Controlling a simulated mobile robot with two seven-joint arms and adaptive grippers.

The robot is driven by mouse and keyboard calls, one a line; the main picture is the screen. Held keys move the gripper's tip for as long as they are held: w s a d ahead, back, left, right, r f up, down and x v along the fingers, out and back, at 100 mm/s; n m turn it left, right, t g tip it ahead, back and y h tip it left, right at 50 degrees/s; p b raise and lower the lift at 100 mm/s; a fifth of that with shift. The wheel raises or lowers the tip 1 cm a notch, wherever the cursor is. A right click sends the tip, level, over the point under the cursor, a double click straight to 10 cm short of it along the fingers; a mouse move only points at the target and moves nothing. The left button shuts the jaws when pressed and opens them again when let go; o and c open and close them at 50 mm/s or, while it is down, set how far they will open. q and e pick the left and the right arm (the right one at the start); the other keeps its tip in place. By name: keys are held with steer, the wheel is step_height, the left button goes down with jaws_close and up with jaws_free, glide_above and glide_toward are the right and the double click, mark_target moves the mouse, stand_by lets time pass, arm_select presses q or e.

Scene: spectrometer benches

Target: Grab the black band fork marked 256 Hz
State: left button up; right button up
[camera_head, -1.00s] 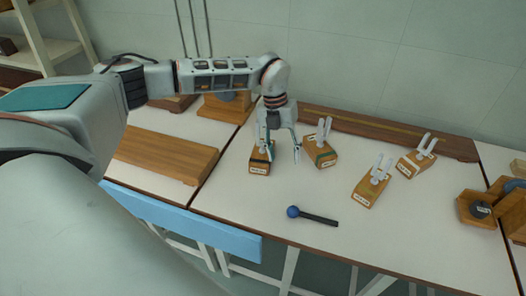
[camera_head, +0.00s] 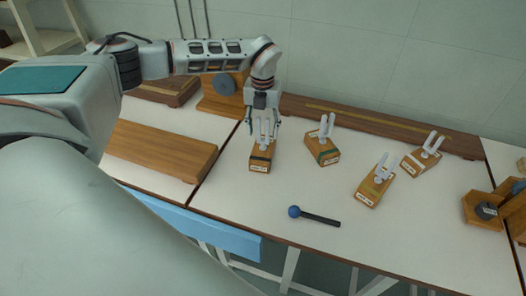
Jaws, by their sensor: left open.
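The black band fork is the leftmost fork, with pale upright tines on a wooden block (camera_head: 261,164) that has a dark band and a white label. The label's print is too small to read. My left gripper (camera_head: 264,124) points down over this fork and is open. In the picture its fingers are on the left and right sides of the tines, with gaps visible. I cannot tell how deep the tines reach between the fingers. My right gripper is not in view.
To the right stand a green band fork (camera_head: 323,152), a yellowish band fork (camera_head: 368,193) and a pale band fork (camera_head: 414,166). A blue-headed mallet (camera_head: 318,217) lies in front. A long wooden board (camera_head: 380,125) runs behind.

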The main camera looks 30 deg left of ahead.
mark_target(263, 140)
arm_select(q)
steer(key=shift+d+f, duration=0.1)
steer(key=shift+f, duration=1.4)
steer(key=shift+r, duration=0.1)
jaws_close()
